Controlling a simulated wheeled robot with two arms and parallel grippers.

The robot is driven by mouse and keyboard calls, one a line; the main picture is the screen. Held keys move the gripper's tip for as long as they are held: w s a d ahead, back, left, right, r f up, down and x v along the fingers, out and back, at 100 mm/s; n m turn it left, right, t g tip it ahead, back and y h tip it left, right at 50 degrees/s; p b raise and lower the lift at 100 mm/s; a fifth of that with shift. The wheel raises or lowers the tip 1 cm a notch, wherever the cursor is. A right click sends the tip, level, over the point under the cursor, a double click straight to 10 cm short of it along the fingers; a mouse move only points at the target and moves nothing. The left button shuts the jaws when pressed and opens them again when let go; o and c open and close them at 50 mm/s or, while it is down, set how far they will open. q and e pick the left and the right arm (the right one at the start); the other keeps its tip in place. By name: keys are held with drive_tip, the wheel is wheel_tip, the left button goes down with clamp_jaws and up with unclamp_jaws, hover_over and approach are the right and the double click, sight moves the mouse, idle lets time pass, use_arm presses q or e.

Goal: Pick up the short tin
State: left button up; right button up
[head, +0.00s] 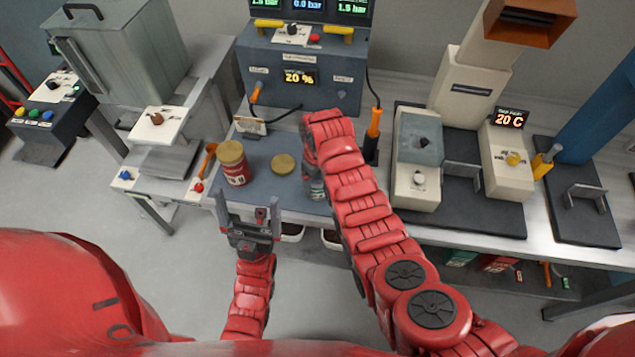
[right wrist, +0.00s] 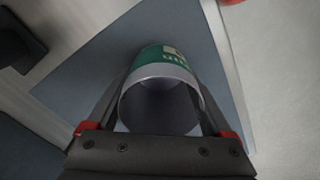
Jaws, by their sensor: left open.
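A green and white tin (right wrist: 165,52) shows in the right wrist view, its open, hollow end facing the camera. The fingers of my right gripper (right wrist: 162,80) lie along both sides of it, and I cannot tell whether they press on it. In the head view my right arm hides most of that tin and gripper over the blue-grey mat. A red tin (head: 234,176) with a gold lid stands upright at the mat's left. My left gripper (head: 249,205) is open and empty in front of the bench edge, below the red tin.
A gold disc (head: 283,164) lies flat on the mat (head: 262,187) between the red tin and my right arm. A console (head: 300,80) with gauges stands behind. A beige machine (head: 417,165) is to the right.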

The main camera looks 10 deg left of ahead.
drive_tip(key=c, duration=0.4)
drive_tip(key=shift+c, duration=0.2)
